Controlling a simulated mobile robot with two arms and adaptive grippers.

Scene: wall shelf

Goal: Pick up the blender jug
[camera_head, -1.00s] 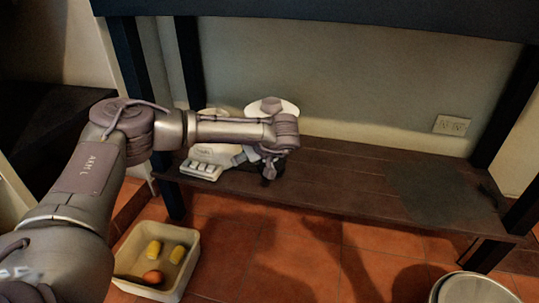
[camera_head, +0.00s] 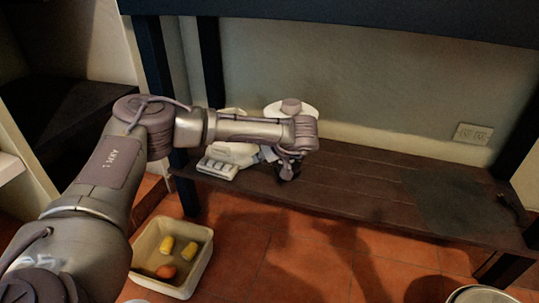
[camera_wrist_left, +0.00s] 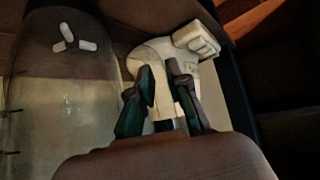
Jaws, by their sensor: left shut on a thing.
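The blender jug shows in the head view as a white round lid (camera_head: 311,110) with a purple-grey knob, mostly hidden behind my left arm. In the left wrist view a large clear, rounded body, the jug (camera_wrist_left: 60,110), fills the left side. The white blender base (camera_head: 216,168) with its row of buttons stands on the shelf, left of the lid; it also shows in the wrist view (camera_wrist_left: 195,38). My left gripper (camera_head: 287,174) is shut on the jug, its fingers around a pale, handle-like part (camera_wrist_left: 174,105). The jug's lower part is hidden in the head view. My right gripper is out of view.
The dark wooden shelf (camera_head: 370,195) is mostly bare to the right, with a grey patch there. A cream bin (camera_head: 143,240) with yellow and orange items stands on the tiled floor. Dark posts frame the shelf. A round pale object (camera_head: 485,293) shows at lower right.

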